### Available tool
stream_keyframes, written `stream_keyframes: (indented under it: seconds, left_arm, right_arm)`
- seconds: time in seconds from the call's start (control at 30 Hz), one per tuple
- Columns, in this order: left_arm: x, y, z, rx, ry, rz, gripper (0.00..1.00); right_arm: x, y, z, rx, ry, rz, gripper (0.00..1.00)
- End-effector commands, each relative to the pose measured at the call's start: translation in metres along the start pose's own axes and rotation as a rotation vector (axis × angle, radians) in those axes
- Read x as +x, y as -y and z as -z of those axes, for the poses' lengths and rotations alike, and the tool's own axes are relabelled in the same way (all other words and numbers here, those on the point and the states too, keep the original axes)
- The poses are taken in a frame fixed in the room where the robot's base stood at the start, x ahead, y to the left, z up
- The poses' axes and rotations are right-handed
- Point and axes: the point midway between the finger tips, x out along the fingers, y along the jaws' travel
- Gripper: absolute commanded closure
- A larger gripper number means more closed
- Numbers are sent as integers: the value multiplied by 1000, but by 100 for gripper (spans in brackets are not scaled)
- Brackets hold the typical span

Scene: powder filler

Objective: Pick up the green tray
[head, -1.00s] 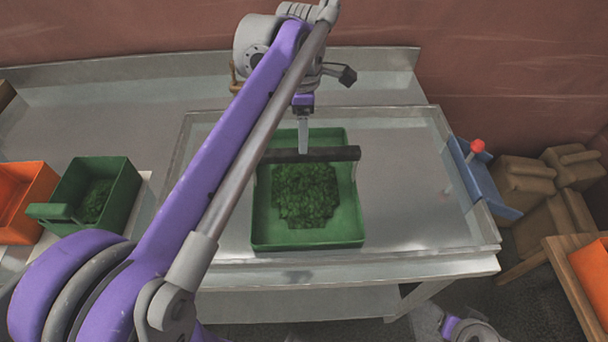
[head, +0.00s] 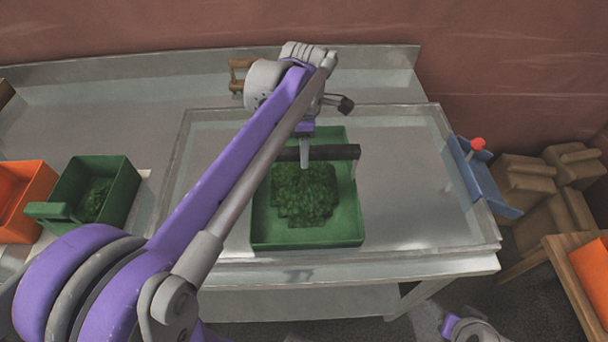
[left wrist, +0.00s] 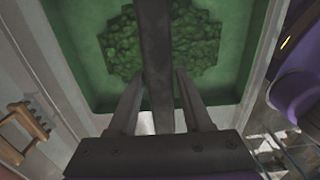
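A green tray (head: 310,236) stands on the middle table, with a pile of green bits in it and a dark bar handle (head: 335,152) across its top. My left gripper (head: 305,158) is over the tray at the handle. In the left wrist view my left gripper (left wrist: 157,85) is open, with one finger on each side of the dark handle (left wrist: 155,45). I cannot tell whether the fingers touch it. The pile (left wrist: 120,45) lies beyond the handle. My right gripper is not in view; only part of the right arm shows at the bottom.
Another green tray (head: 120,210) with some green bits stands at the left, beside an orange bin (head: 22,205). A raised rim (head: 455,190) runs around the table. A blue holder (head: 485,185) with a red knob is on its right edge. Brown sacks (head: 540,190) lie farther right.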

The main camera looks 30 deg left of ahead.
Motion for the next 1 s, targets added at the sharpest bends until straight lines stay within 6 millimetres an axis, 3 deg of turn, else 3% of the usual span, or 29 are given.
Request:
stream_keyframes:
  seconds: [0.03, 0.2, 0.27, 1.0]
  left_arm:
    - [0, 0, 0, 0, 0, 0, 62]
    - [0, 0, 0, 0, 0, 0, 92]
    - [0, 0, 0, 0, 0, 0, 100]
    - [0, 0, 0, 0, 0, 0, 100]
  right_arm:
    - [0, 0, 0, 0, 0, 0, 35]
    - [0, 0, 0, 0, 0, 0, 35]
    - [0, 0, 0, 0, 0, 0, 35]
    - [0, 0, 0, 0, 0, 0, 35]
